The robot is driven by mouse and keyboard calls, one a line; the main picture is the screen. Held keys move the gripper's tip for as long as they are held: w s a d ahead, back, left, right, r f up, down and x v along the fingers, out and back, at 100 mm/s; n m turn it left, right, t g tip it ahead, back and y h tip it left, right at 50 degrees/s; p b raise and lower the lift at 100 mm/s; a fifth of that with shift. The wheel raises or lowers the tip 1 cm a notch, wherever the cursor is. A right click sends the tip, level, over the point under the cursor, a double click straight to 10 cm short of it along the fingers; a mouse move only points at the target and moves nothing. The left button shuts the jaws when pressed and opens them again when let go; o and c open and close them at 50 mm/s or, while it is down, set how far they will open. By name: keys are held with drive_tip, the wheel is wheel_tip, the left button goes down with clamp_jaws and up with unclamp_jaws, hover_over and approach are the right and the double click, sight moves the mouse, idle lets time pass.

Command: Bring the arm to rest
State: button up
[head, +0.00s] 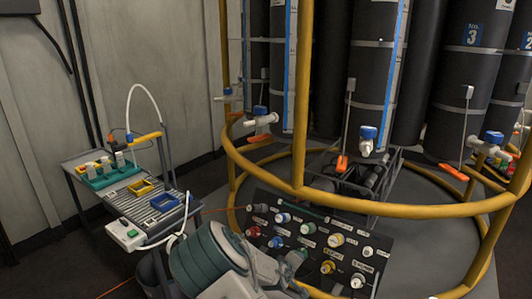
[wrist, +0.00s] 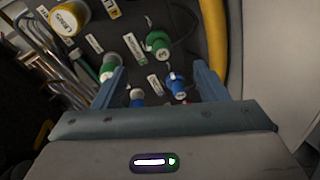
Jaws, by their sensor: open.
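My arm (head: 205,262) rises from the bottom of the head view, its dark green and pale links in front of a tilted black panel (head: 345,258) with several coloured, labelled connectors. In the wrist view my gripper (wrist: 160,80) is open, its two blue-grey fingers apart with nothing held. The panel's connectors show beyond and between the fingers, among them a green one (wrist: 158,43) and a blue one (wrist: 176,84). I cannot tell whether a finger touches any of them. The fingertips cannot be made out in the head view.
A yellow railing (head: 330,203) curves around tall black cylinders (head: 370,60) with blue-handled valves. A small grey cart (head: 90,178) with coloured trays, a white box and a hose stands at left by the wall. Thin orange lines cross the floor near it.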

drive_tip(key=s+r+m+g+y+p, duration=0.2)
drive_tip(key=s+r+p, duration=0.3)
drive_tip(key=r, duration=0.5)
drive_tip(key=s+d+r+m+g+y+p, duration=0.1)
drive_tip(key=s+r+m+g+y+p, duration=0.1)
drive_tip(key=s+r, duration=0.6)
drive_tip(key=s+r+m+g+y+p, duration=0.2)
drive_tip(key=s+r+p, duration=0.25)
drive_tip(key=r, duration=0.65)
drive_tip(key=s+d+r+m+p, duration=0.1)
drive_tip(key=s+d+r+p, duration=0.1)
drive_tip(key=s+r, duration=0.5)
drive_tip(key=s+d+r+m+h+p, duration=0.1)
drive_tip(key=s+r+p, duration=0.3)
drive_tip(key=s+r, duration=0.4)
drive_tip(key=s+d, duration=0.1)
drive_tip(key=s, duration=0.1)
drive_tip(key=shift+s+r+g+p, duration=0.15)
drive_tip(key=shift+s+g+p, duration=0.15)
drive_tip(key=shift+g, duration=0.1)
